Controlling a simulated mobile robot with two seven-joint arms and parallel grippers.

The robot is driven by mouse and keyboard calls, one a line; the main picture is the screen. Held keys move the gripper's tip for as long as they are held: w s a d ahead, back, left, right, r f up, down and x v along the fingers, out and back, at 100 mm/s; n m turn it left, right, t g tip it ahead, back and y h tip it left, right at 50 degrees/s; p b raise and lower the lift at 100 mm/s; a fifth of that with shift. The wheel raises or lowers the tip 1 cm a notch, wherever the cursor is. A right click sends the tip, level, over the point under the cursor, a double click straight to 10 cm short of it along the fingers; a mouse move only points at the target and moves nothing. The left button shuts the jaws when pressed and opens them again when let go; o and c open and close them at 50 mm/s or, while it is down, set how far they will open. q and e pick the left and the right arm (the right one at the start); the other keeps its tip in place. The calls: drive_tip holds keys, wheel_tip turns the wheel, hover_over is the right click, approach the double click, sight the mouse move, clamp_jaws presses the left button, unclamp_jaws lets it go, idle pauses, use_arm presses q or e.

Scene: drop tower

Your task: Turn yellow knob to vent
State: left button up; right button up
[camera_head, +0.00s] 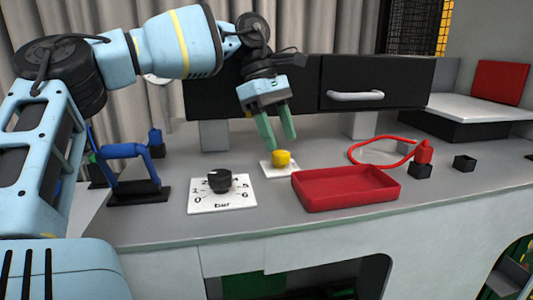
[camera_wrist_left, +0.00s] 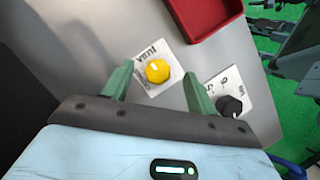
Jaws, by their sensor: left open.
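The yellow knob (camera_head: 281,158) sits on a small white plate (camera_head: 267,169) on the grey counter, left of the red tray. In the left wrist view the yellow knob (camera_wrist_left: 157,71) shows a white mark on its face, and its plate (camera_wrist_left: 145,53) carries dark lettering that is partly readable. My left gripper (camera_head: 279,146) is open with green fingers pointing down, above and behind the knob. In the left wrist view the knob lies between and beyond the fingertips of my left gripper (camera_wrist_left: 158,69), with no visible contact. My right gripper is not in view.
A black knob (camera_head: 219,181) on a white numbered plate (camera_head: 222,203) stands front left of the yellow one. A red tray (camera_head: 345,187) lies close on the right. A red cable loop (camera_head: 372,163) and a black drawer unit (camera_head: 310,85) are behind. A blue stand (camera_head: 140,190) is left.

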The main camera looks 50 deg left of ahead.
use_arm(q)
drive_tip(key=s+d, duration=0.3)
drive_tip(key=s, duration=0.1)
drive_tip(key=s+d+r+b, duration=0.1)
drive_tip(key=s+d, duration=0.3)
drive_tip(key=s+d+b, duration=0.1)
drive_tip(key=s+d, duration=0.2)
drive_tip(key=s, duration=0.1)
drive_tip(key=shift+s+d+r, duration=0.1)
drive_tip(key=shift+d+r, duration=0.1)
drive_tip(key=shift+r, duration=0.15)
